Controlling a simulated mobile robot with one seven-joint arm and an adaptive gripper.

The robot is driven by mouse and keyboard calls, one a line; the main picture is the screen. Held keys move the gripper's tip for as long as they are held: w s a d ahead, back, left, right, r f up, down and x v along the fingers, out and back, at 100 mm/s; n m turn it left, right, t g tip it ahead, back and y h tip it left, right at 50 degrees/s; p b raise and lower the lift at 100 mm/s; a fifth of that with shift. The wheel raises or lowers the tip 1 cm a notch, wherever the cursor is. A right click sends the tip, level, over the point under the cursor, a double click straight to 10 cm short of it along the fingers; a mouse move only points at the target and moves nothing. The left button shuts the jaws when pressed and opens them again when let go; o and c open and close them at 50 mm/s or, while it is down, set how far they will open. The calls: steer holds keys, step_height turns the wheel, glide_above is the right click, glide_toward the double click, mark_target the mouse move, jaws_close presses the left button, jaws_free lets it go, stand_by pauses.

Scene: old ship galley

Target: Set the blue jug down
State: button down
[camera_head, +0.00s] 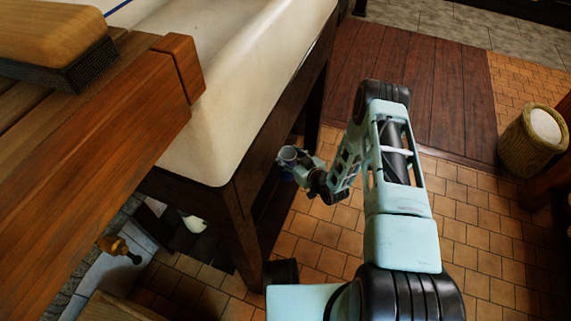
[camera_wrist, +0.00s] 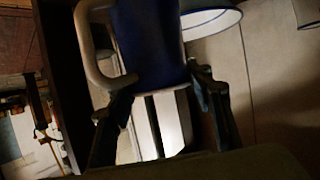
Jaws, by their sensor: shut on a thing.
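The blue jug (camera_wrist: 150,40) is between the two dark fingers of my gripper (camera_wrist: 164,80) in the wrist view. Its pale handle (camera_wrist: 92,50) is on the left, and its top runs out of the picture. My gripper is shut on the jug's body. In the head view my gripper (camera_head: 288,160) is low beside the dark wooden frame under the sink, and the jug can hardly be made out there. I cannot tell whether the jug touches a surface.
The white sink (camera_head: 230,120) on its dark wooden frame stands left of my arm. A pale bowl with a blue rim (camera_wrist: 212,18) is close to the jug on the right. A woven basket (camera_head: 530,140) stands at the far right. Tiled floor (camera_head: 475,225) is open right of my arm.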

mark_target(283, 157)
steer(key=shift+w+a+f, duration=0.25)
steer(key=shift+w+f, duration=0.15)
steer(key=shift+f, duration=0.1)
steer(key=shift+w+a+f+b, duration=0.15)
steer(key=shift+f+b, duration=0.3)
steer(key=shift+f, duration=0.5)
steer(key=shift+w+f+b, duration=0.15)
steer(key=shift+f+b, duration=0.3)
steer(key=shift+f, duration=0.6)
steer(key=c, duration=1)
jaws_free()
steer(key=shift+o, duration=0.2)
steer(key=shift+s+r, duration=0.2)
steer(key=shift+r, duration=0.05)
steer(key=p+v, duration=0.4)
steer(key=v, duration=0.7)
steer(key=shift+s+d+p, duration=0.2)
steer(key=shift+s+p, duration=0.1)
